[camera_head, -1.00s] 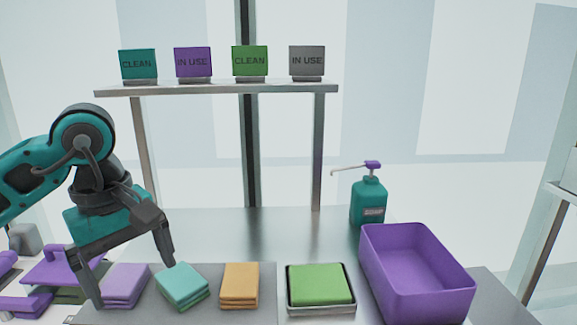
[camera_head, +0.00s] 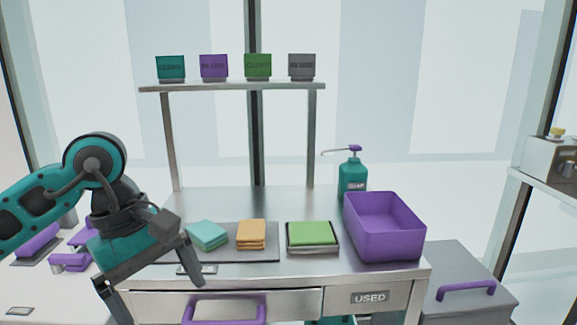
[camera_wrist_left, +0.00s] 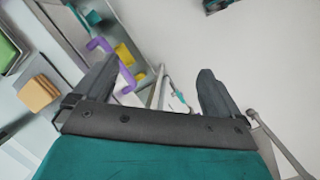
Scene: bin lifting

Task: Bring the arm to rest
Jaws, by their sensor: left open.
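My left gripper (camera_head: 158,290) is at the lower left of the head view, in front of the table's left part. Its two dark fingers are spread, with nothing between them. In the left wrist view its fingers (camera_wrist_left: 160,90) stand wide apart over pale floor. The arm is bent, with its teal forearm coming in from the left edge. The gripper covers the left end of the grey mat, so what lies there is hidden. My right gripper shows in neither view.
A steel table (camera_head: 300,200) carries teal (camera_head: 207,235), orange (camera_head: 251,234) and green (camera_head: 312,233) cloths, a purple bin (camera_head: 384,228) and a teal pump bottle (camera_head: 352,178). A grey box with a purple handle (camera_head: 466,291) stands at right. A white surface with purple-handled items (camera_head: 70,262) lies left.

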